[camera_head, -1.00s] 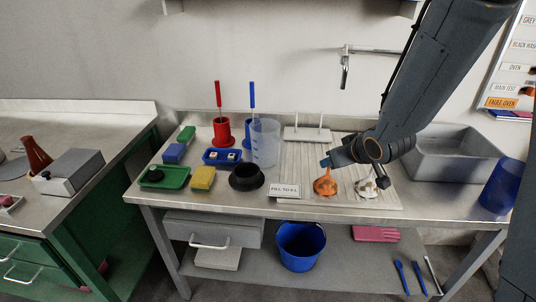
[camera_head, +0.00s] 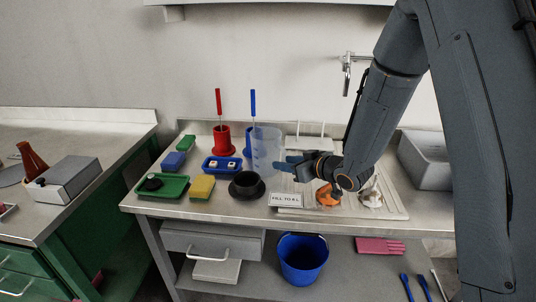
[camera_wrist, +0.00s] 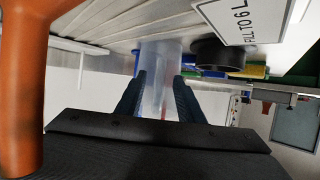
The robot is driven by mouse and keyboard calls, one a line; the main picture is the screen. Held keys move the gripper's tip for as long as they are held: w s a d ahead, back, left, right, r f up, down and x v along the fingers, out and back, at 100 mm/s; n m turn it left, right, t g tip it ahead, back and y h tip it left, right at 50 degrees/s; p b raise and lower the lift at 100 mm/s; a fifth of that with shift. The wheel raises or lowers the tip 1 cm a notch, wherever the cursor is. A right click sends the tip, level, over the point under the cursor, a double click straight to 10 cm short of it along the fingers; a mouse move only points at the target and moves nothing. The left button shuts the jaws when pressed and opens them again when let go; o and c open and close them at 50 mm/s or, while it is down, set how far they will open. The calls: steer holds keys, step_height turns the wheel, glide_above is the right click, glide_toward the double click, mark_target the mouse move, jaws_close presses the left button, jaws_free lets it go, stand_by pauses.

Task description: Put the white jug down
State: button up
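The translucent white jug (camera_head: 265,150) stands upright on the metal bench, behind and to the right of a black pot. My gripper (camera_head: 282,165) reaches in from the right at bench height, its fingers pointing left at the jug's side. In the wrist view, the fingers of my gripper (camera_wrist: 160,82) are spread apart, with the jug (camera_wrist: 160,60) showing between and beyond them. I cannot tell whether they touch it.
The black pot (camera_head: 246,186), blue tray (camera_head: 222,168), yellow sponge (camera_head: 202,187) and red holder (camera_head: 222,140) crowd the left. A label sign (camera_head: 287,200) stands in front. An orange object (camera_head: 328,196) sits below my wrist, and looms close in the wrist view (camera_wrist: 22,80).

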steer(key=shift+x, duration=1.05)
jaws_close()
